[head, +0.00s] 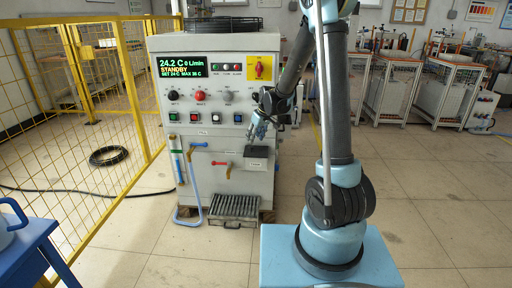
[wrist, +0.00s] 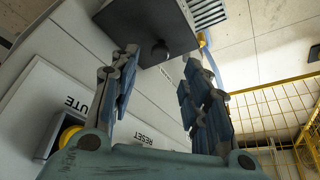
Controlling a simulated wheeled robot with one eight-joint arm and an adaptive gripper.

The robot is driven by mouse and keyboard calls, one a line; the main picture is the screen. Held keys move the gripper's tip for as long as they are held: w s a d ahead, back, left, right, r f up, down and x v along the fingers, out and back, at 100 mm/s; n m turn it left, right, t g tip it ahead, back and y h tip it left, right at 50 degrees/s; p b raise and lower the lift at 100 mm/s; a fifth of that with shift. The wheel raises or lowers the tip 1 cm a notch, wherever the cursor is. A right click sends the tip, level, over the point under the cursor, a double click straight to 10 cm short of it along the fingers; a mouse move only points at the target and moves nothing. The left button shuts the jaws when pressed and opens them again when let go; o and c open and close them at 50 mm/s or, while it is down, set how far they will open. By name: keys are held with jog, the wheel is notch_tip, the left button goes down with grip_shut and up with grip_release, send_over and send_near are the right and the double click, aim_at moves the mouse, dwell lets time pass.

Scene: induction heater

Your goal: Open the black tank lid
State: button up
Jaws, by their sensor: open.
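The black tank lid (head: 258,152) sits level on a small grey tank (head: 256,164) low on the right of the heater's front panel. It looks closed. In the wrist view the dark lid (wrist: 145,22) is at the top, with a round black knob (wrist: 160,52) at its near edge. My gripper (head: 258,131) is just above the lid in the head view. In the wrist view its open, empty fingers (wrist: 162,60) point toward the lid, with the knob in the gap between the tips. I cannot tell the remaining distance; no contact shows.
The heater cabinet (head: 215,60) stands close behind my gripper. A yellow fence (head: 75,95) stands left.

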aim_at(252, 147)
jog(key=shift+x, duration=3.2)
